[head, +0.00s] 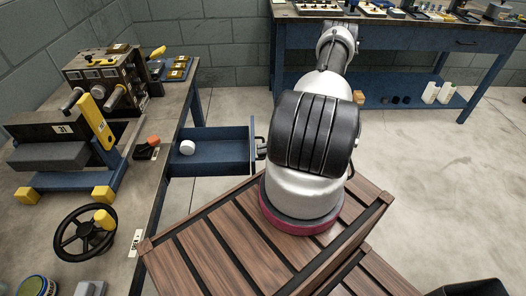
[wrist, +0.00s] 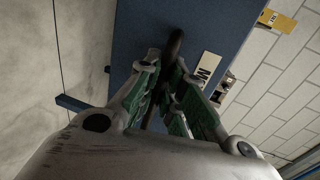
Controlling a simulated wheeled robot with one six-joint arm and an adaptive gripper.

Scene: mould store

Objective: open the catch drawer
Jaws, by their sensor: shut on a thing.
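The blue catch drawer (head: 215,153) is pulled out from under the left bench in the head view. A white round piece (head: 187,147) lies inside it. In the wrist view the blue drawer front (wrist: 130,40) fills the upper middle, with a white label (wrist: 207,70) on it. A dark bar handle (wrist: 174,45) stands out from this front. My gripper (wrist: 166,75) has its green-padded fingers closed around the handle.
The left bench (head: 176,105) carries a machine (head: 105,75), a handwheel (head: 85,232) with a yellow knob, and small parts. A blue bench (head: 400,40) stands at the back. A slatted wooden top (head: 190,250) lies under my arm. Floor at right is clear.

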